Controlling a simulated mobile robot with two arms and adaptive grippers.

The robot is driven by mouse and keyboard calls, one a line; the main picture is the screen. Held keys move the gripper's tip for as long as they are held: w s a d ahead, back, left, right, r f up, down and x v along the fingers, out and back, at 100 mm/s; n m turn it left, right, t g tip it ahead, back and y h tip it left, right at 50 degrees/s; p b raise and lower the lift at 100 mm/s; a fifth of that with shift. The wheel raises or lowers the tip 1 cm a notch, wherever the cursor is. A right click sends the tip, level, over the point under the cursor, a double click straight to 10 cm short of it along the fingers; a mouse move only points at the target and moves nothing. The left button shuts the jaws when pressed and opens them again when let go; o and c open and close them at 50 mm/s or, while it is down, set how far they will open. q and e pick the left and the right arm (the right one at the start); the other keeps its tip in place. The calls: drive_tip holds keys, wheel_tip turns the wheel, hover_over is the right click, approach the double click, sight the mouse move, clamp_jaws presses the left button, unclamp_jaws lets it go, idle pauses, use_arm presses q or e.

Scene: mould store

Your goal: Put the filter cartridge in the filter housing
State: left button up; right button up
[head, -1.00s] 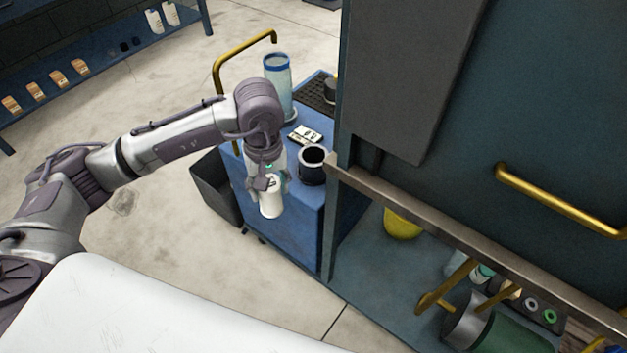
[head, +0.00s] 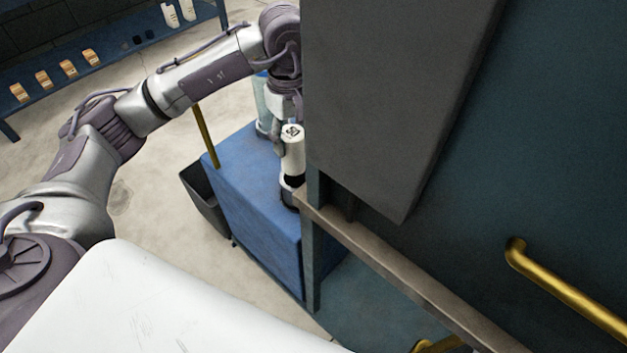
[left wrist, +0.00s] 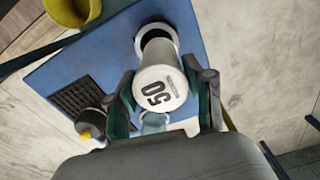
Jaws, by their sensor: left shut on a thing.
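The filter cartridge (head: 292,158) is a white cylinder, held roughly upright in my left gripper (head: 284,137). The filter housing (head: 287,197) is a dark round cup on the blue cart, partly hidden by the cartridge and a cabinet post. In the left wrist view the housing's pale rim and dark mouth (left wrist: 151,28) show just beyond the cartridge's far end. I cannot tell whether that end is inside the mouth. My right gripper is not in view.
The blue cart top (head: 250,165) has free room left of the housing. A blue cabinet with a metal edge rail (head: 400,265) stands close on the right. The left wrist view shows a black grid mat (left wrist: 80,98) and a yellow container (left wrist: 72,10).

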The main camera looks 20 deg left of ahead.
sight(297, 169)
use_arm(q)
drive_tip(key=shift+w, duration=0.25)
wheel_tip(297, 169, down, 10)
drive_tip(key=shift+r+b, duration=0.15)
drive_tip(key=shift+b, duration=0.2)
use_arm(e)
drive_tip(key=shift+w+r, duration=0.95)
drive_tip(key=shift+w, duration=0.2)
use_arm(q)
drive_tip(key=shift+f, duration=0.2)
drive_tip(key=o, duration=0.8)
drive_tip(key=shift+c, duration=0.2)
drive_tip(key=o, duration=0.5)
drive_tip(key=shift+c, duration=0.2)
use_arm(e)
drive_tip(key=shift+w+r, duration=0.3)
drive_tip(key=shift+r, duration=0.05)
use_arm(q)
drive_tip(key=shift+r, duration=0.1)
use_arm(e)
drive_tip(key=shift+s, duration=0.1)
